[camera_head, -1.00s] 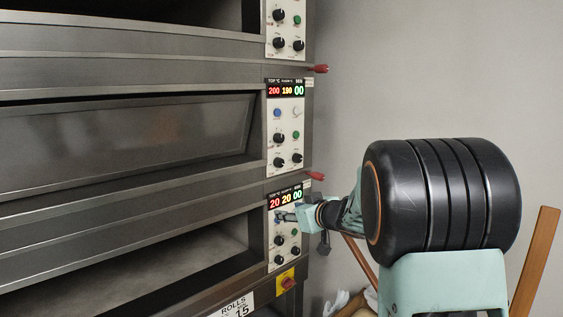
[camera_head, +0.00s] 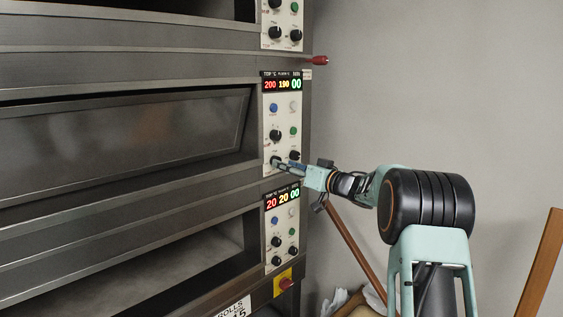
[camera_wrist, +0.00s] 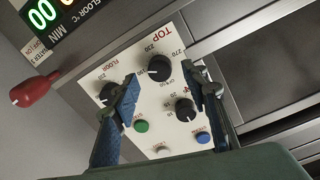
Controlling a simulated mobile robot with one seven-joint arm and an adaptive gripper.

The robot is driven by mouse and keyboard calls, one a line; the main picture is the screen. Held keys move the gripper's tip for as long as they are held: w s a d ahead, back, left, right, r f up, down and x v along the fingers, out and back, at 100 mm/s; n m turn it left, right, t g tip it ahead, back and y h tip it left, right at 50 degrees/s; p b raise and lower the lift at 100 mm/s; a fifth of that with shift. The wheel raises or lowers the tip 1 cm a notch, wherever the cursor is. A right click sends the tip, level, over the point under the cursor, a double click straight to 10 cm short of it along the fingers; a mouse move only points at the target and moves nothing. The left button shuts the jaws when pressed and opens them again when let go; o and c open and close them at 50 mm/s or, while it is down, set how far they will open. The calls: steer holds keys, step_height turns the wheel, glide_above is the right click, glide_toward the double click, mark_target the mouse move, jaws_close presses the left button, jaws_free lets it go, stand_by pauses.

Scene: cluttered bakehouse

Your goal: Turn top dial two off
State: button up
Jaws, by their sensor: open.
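The middle deck's control panel (camera_head: 284,147) carries black dials, coloured buttons and a lit display reading 200, 190 and 00. Its TOP dial (camera_wrist: 158,68) is a black knob on the white panel, seen upside down in the wrist view, with the printed word TOP beside it. My gripper (camera_wrist: 162,75) is open, with one finger to each side of this dial; I cannot tell whether either touches it. In the head view my gripper (camera_head: 281,163) is at the panel's lower end and partly covers the dials there. The FLOOR dial (camera_wrist: 107,93) is partly behind the left finger.
Another dial (camera_wrist: 184,107), a green button (camera_wrist: 141,126) and a blue button (camera_wrist: 203,137) are close to the fingers. A red handle (camera_wrist: 34,90) sticks out at left. The lower panel (camera_head: 282,225) reads 20, 20, 00. A plain wall lies to the right.

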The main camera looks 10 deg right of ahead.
steer(key=shift+x, duration=1.5)
steer(key=shift+c, duration=0.3)
jaws_close()
steer(key=shift+n, duration=0.4)
steer(key=n+y+b, duration=0.1)
steer(key=n+b, duration=1.1)
steer(key=n, duration=1.1)
steer(key=shift+d+f+n, duration=0.1)
steer(key=shift+d+n, duration=0.05)
steer(key=shift+n, duration=0.15)
